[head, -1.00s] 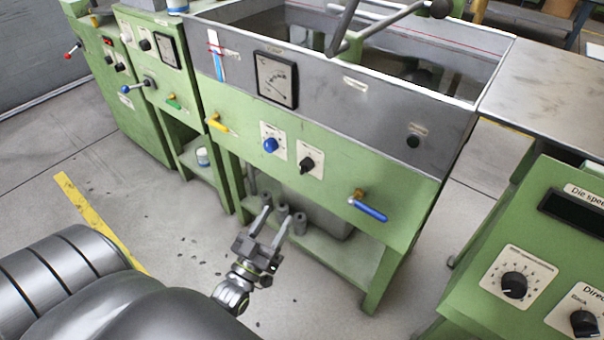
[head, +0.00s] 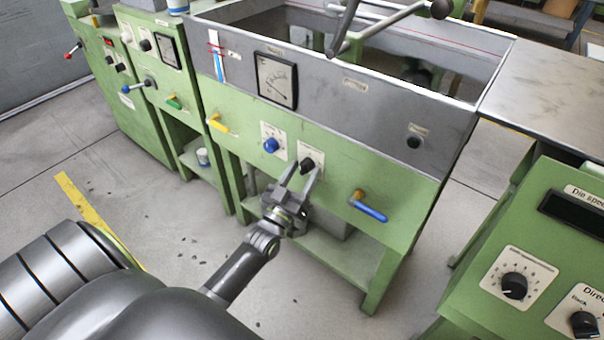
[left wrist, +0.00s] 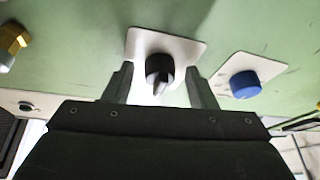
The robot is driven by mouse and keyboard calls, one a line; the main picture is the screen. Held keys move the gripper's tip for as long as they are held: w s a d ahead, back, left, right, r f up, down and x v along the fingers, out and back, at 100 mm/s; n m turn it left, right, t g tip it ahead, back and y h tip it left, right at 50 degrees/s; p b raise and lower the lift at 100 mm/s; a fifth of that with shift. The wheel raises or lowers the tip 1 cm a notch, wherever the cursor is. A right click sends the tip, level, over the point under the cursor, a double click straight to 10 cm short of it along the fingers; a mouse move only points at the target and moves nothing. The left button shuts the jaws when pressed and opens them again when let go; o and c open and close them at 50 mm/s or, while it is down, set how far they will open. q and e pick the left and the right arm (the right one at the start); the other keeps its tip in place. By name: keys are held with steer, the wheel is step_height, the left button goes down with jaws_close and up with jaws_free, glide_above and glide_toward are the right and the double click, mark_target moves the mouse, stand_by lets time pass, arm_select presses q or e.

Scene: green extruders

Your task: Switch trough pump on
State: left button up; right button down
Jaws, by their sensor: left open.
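The trough (head: 350,92) is a grey metal basin on a green cabinet in the head view. On its green front, a black knob (head: 307,165) sits on a white plate, with a blue knob (head: 271,145) on another plate to its left. My left gripper (head: 301,172) is open, its fingertips at the black knob's plate. In the left wrist view the black knob (left wrist: 159,72) lies between the two open fingers (left wrist: 160,85), with gaps on both sides. The blue knob (left wrist: 244,85) is to the right there. The plate labels are too small to read. My right gripper is not in view.
A blue-handled valve (head: 369,211) is right of the knobs and a yellow-handled valve (head: 218,125) is left. A green control box (head: 535,250) stands at the right. Open floor (head: 190,255) lies in front.

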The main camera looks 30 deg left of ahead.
arm_select(q)
steer(key=shift+c, duration=0.2)
steer(key=c, duration=0.9)
